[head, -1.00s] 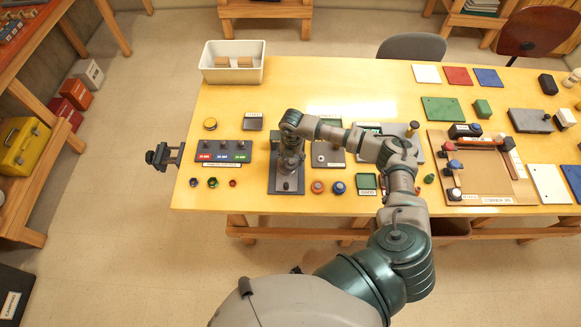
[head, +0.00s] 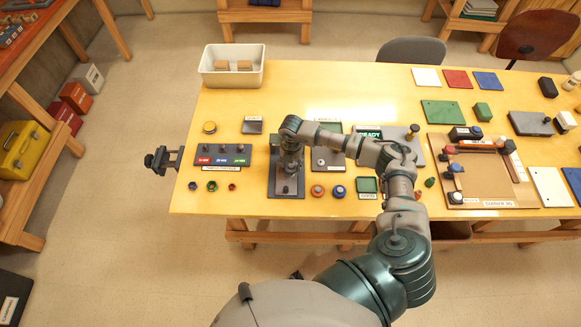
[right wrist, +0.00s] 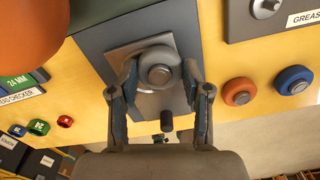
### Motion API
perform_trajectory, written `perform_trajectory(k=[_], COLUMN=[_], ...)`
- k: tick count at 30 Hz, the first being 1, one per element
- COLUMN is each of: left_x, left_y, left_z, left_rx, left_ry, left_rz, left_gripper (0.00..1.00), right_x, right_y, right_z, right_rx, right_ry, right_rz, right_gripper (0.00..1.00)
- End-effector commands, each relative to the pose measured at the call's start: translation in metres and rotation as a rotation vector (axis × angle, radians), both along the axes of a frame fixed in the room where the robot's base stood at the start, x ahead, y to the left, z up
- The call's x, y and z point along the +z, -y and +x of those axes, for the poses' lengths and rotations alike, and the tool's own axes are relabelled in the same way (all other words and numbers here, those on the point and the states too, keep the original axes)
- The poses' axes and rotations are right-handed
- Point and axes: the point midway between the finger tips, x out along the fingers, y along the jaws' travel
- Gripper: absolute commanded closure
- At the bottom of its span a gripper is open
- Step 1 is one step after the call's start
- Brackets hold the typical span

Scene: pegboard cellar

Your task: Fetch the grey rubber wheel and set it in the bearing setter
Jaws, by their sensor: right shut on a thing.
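The grey rubber wheel (right wrist: 160,72) is round with a raised hub and sits between the fingers of my right gripper (right wrist: 160,85) in the right wrist view. The gripper is shut on it. The wheel is over the bearing setter's grey plate (right wrist: 120,60); I cannot tell whether it touches. A small dark peg (right wrist: 167,121) stands just below it in that view. In the head view my right gripper (head: 290,168) points down over the bearing setter's dark base (head: 287,192), hiding much of it and the wheel. My left gripper is not in view.
An orange wheel (head: 317,191) and a blue wheel (head: 338,191) lie right of the setter. A checker board with coloured labels (head: 222,155) stands left of it. A white bin (head: 232,65) is at the back left. The table is clear in the back middle.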

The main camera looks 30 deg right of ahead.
Motion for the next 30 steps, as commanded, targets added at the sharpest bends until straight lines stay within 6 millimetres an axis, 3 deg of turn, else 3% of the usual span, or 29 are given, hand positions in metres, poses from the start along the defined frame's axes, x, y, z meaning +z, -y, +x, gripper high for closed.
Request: perform_trajectory(k=[18,30], left_x=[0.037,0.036], left_y=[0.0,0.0], left_z=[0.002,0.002], left_rx=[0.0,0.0], left_ry=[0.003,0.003], left_rz=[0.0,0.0], left_gripper=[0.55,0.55], right_x=[0.048,0.049], right_y=[0.0,-0.001], right_z=[0.0,0.0], right_rx=[0.0,0.02], right_ry=[0.001,0.001], right_rz=[0.0,0.001], right_gripper=[0.85,0.85])
